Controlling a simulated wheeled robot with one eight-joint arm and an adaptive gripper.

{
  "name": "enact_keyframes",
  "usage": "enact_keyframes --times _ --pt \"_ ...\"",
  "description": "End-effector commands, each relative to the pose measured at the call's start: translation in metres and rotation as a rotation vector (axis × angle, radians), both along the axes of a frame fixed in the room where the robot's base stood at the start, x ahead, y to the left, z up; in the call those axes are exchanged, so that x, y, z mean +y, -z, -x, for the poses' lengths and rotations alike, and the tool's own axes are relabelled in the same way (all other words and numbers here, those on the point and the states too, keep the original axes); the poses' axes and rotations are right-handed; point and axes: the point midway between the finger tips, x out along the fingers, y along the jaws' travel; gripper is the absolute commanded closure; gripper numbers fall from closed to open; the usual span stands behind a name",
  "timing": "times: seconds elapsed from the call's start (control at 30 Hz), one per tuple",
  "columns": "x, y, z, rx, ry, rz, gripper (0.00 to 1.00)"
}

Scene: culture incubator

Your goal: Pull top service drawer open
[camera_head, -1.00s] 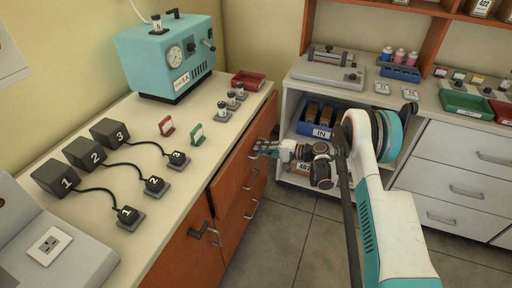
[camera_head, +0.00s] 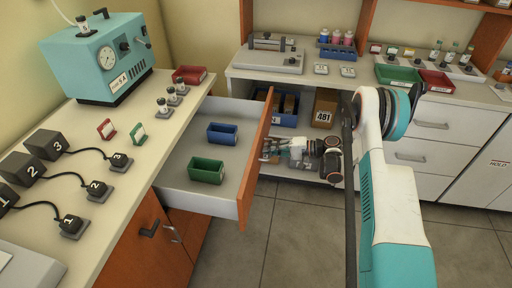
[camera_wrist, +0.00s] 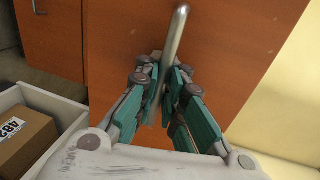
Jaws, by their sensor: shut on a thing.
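The top service drawer (camera_head: 178,182) is pulled far out from under the left counter in the head view. Its orange front (camera_head: 257,150) faces right, and its grey inside holds a blue tray (camera_head: 222,133) and a green tray (camera_head: 206,171). My gripper (camera_head: 268,148) is at the drawer's front on its outer side. In the wrist view my gripper (camera_wrist: 162,98) is shut on the metal drawer handle (camera_wrist: 174,45), which runs between the fingers. The orange drawer front also shows behind it in the wrist view (camera_wrist: 235,50).
A lower orange door (camera_head: 130,245) with a dark handle is below. To the right, an open shelf holds a blue bin and a box marked 481 (camera_head: 324,108), close behind my gripper. Grey floor (camera_head: 300,235) is clear in front.

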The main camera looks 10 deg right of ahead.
Motion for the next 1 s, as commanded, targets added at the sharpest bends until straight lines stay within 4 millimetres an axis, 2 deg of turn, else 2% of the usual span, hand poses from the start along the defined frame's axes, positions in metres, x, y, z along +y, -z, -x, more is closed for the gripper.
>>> enact_keyframes --times 0.1,0.3,0.8,0.83,0.87,1.0 --pt "-0.018 -0.001 0.006 0.000 0.002 -0.001 1.00" --pt "-0.035 -0.001 0.012 -0.001 0.001 -0.001 1.00" --pt "-0.039 -0.001 0.014 -0.001 0.000 -0.002 1.00" --pt "-0.039 -0.001 0.014 -0.001 0.000 -0.002 0.87" --pt "-0.039 -0.001 0.014 -0.001 0.000 -0.002 0.83" --pt "-0.039 -0.001 0.014 0.000 0.000 -0.001 0.83"
